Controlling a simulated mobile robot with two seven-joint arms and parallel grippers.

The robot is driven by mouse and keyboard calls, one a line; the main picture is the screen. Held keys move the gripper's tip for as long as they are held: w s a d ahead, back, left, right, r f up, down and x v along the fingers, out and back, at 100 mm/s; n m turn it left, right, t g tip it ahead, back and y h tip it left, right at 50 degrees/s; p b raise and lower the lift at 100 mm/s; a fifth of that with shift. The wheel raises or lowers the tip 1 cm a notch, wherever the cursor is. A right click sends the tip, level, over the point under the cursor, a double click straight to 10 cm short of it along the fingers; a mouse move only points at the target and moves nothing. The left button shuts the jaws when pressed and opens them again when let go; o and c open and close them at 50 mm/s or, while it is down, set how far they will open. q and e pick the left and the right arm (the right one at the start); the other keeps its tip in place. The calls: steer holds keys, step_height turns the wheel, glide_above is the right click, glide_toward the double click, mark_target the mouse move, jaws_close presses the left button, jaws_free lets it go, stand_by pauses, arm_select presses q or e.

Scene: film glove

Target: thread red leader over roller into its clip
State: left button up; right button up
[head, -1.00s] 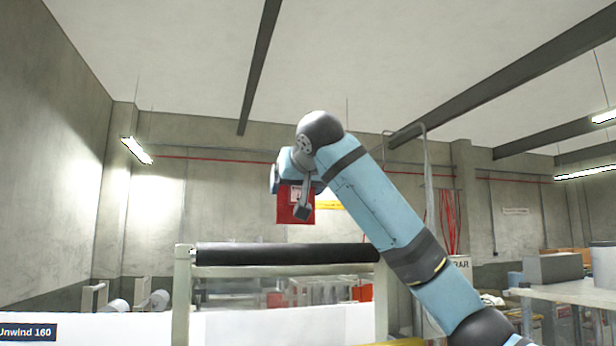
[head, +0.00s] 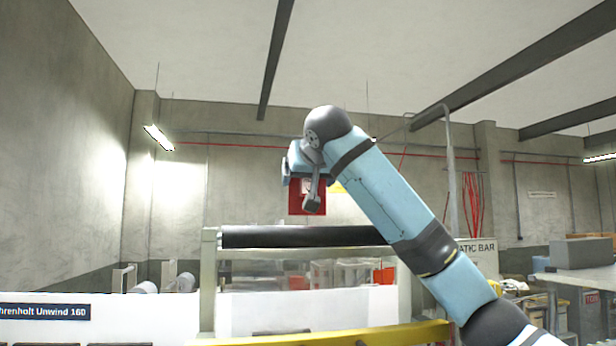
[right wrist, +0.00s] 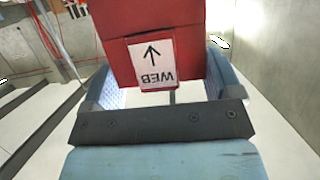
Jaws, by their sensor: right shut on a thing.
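My right gripper (head: 304,170) is shut on the red leader (head: 296,204), which hangs below it above the left half of the black roller (head: 290,237) in the head view. A narrow strip of background shows between the leader's lower edge and the roller. In the right wrist view, the red leader (right wrist: 193,22) sits between the blue fingers of the gripper (right wrist: 165,78). A white label with an arrow and the word WEB is on its face. I cannot make out the clip. My left gripper is not in view.
The roller rests on a pale frame (head: 208,285) with white panels and a yellow bar (head: 400,335) at the front. A Static Bar sign (head: 477,250) stands at the right. A table (head: 590,283) is at the far right.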

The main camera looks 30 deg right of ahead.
steer(key=shift+f+b, duration=0.5)
steer(key=shift+f, duration=0.35)
steer(key=shift+f+b, duration=1.35)
steer(key=shift+f, duration=0.75)
stand_by(0.8)
steer(key=o, duration=0.7)
steer(key=shift+o, duration=0.2)
steer(key=b+v, duration=0.3)
steer(key=v, duration=1.1)
steer(key=shift+b, duration=0.3)
